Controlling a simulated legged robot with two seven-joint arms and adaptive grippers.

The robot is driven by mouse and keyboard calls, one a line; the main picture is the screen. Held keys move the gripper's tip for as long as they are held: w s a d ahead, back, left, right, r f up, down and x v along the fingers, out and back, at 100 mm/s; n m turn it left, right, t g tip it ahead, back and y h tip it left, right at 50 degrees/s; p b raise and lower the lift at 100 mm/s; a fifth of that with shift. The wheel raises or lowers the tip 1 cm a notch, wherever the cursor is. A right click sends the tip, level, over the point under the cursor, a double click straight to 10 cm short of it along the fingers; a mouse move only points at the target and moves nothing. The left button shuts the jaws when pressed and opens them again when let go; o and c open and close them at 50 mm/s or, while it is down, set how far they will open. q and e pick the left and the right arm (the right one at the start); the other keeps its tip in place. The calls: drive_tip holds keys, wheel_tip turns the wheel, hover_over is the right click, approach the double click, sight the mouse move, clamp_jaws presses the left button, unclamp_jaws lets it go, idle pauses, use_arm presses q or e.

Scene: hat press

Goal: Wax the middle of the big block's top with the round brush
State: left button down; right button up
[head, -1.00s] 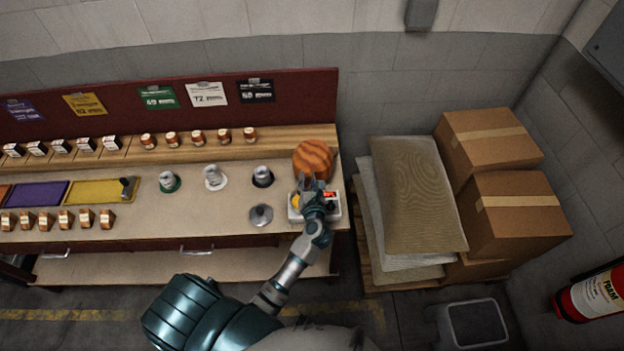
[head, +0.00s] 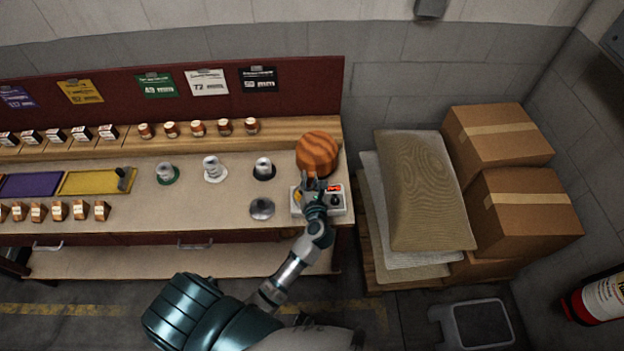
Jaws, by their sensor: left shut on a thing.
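The big block (head: 317,151), rounded and of striped orange-brown wood, stands at the right end of the bench. My left gripper (head: 309,183) is just in front of the block in the picture, over a light grey box with a red display. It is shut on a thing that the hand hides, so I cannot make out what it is. I cannot tell whether the gripper touches the block. The round brush cannot be picked out clearly. My right gripper is not in view.
The light grey box (head: 338,201) sits at the bench's front right. A grey knobbed disc (head: 262,208) and metal cylinders on coloured bases (head: 263,168) stand to its left. Sacks (head: 425,190) and cartons (head: 525,212) are stacked right of the bench (head: 225,217).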

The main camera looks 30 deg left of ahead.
use_arm(q)
drive_tip(key=shift+a+f, duration=0.1)
drive_tip(key=shift+a, duration=0.05)
drive_tip(key=shift+d, duration=0.4)
drive_tip(key=shift+d+f, duration=0.1)
drive_tip(key=shift+d, duration=0.1)
drive_tip(key=shift+a+f+b, duration=0.15)
drive_tip(key=shift+a+b, duration=0.1)
drive_tip(key=shift+b, duration=0.05)
drive_tip(key=shift+a+f, duration=0.15)
drive_tip(key=shift+a, duration=0.05)
drive_tip(key=shift+f, duration=0.1)
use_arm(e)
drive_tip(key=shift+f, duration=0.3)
use_arm(q)
drive_tip(key=shift+d, duration=0.1)
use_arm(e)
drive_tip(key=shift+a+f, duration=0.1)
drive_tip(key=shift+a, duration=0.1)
use_arm(q)
drive_tip(key=shift+d, duration=0.25)
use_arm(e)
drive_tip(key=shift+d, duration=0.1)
use_arm(q)
drive_tip(key=shift+a, duration=0.2)
